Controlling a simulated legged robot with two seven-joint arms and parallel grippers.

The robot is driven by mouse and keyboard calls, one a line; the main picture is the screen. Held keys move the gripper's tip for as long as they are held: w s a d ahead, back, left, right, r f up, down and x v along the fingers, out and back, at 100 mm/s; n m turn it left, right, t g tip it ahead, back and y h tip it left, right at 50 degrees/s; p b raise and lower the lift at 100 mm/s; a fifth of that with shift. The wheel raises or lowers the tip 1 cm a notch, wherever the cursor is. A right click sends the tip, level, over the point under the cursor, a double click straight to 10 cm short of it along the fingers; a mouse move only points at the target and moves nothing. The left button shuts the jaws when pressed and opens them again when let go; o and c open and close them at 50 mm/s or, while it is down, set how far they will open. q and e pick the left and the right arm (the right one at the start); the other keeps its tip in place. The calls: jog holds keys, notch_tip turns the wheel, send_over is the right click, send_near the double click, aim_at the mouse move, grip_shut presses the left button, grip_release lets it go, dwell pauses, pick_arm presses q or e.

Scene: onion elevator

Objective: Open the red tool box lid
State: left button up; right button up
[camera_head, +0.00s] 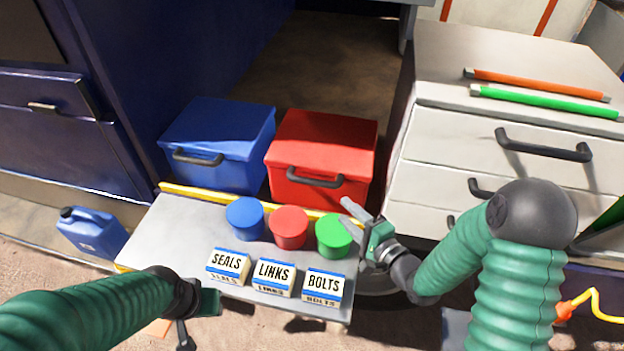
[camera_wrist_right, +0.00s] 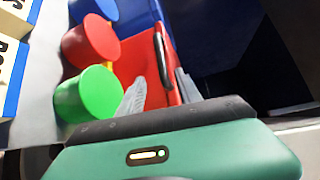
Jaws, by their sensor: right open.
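The red tool box (camera_head: 322,150) stands behind the shelf with its lid closed and a dark handle (camera_head: 315,178) on its front. In the right wrist view the red box (camera_wrist_right: 140,62) and its handle (camera_wrist_right: 162,62) lie just beyond the fingers. My right gripper (camera_head: 352,215) is open and empty, in front of the box's lower right corner and beside the green canister (camera_head: 333,236). It also shows in the right wrist view (camera_wrist_right: 160,92), its fingers apart. My left gripper (camera_head: 197,320) is low at the front left, below the shelf edge; its fingers are mostly hidden.
A blue tool box (camera_head: 218,140) stands left of the red one. The grey shelf (camera_head: 180,225) holds blue (camera_head: 245,218) and red (camera_head: 289,227) canisters and labelled boxes, including LINKS (camera_head: 274,277). A white drawer cabinet (camera_head: 440,140) stands close on the right.

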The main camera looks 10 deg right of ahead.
aim_at(313, 185)
jog(key=p+x, duration=0.1)
jog(key=x, duration=1)
jog(key=shift+d+r, duration=0.1)
jog(key=shift+r, duration=0.05)
jog(key=x, duration=0.4)
jog(key=shift+s+a+p, duration=0.1)
jog(key=shift+a+p, duration=0.3)
jog(key=shift+a, duration=0.15)
jog(key=shift+d, duration=0.3)
jog(key=shift+c, duration=0.8)
jog(key=shift+d, duration=0.25)
jog(key=c, duration=0.5)
jog(key=shift+c, duration=1.1)
pick_arm(q)
jog(key=shift+d+r, duration=0.25)
jog(key=shift+r, duration=0.35)
jog(key=shift+d+r, duration=0.25)
jog(key=shift+r, duration=0.3)
pick_arm(e)
jog(key=shift+a, duration=0.15)
grip_shut()
pick_arm(q)
jog(key=shift+d, duration=0.1)
pick_arm(e)
jog(key=shift+s+a, duration=0.1)
jog(key=shift+a, duration=0.05)
